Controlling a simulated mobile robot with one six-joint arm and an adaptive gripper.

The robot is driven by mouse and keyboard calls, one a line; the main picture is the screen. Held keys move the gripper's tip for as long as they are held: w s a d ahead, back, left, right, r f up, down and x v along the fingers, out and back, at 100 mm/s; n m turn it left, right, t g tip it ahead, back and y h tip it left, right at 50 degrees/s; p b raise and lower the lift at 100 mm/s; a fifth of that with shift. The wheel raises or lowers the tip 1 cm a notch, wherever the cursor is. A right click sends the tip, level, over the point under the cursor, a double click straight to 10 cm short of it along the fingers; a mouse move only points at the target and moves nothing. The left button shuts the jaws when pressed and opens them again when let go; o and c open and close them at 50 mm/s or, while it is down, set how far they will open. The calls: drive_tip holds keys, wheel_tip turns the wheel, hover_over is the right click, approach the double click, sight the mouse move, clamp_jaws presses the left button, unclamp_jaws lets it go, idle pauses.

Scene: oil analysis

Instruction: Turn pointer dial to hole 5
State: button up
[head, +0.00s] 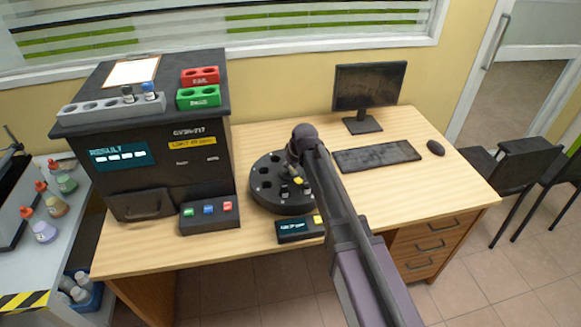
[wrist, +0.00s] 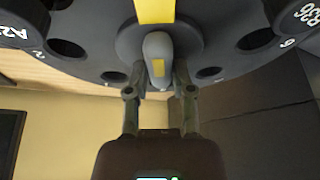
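The round black carousel (head: 262,196) stands on the wooden desk with holes around its rim and a few dark-capped vials in it. My gripper (head: 303,150) reaches over it and hides its middle in the head view. In the wrist view the grey pointer dial knob (wrist: 157,55) sits on a dark hub, with a yellow stripe on both knob and hub. My gripper's two fingers (wrist: 160,85) flank the knob closely and appear shut on it. The digits 2 and 6 show beside holes left and right; the digit 5 cannot be made out.
Left of the carousel is the black analyser (head: 165,150) with a button box (head: 208,213). A small display box (head: 297,229) lies in front. The monitor (head: 368,92), keyboard (head: 376,158) and mouse (head: 436,148) stand to the right. The desk's right front is clear.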

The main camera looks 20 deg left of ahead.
drive_tip(key=shift+m, duration=0.4)
clamp_jaws()
drive_tip(key=m+t+h, duration=0.1)
drive_tip(key=m, duration=0.2)
drive_tip(key=m+h, duration=0.1)
drive_tip(key=m, duration=0.1)
drive_tip(key=m+h, duration=0.1)
drive_tip(key=m, duration=0.2)
drive_tip(key=shift+a+t, duration=0.1)
drive_tip(key=shift+t, duration=0.3)
drive_tip(key=shift+s, duration=0.1)
drive_tip(key=o, duration=0.9)
unclamp_jaws()
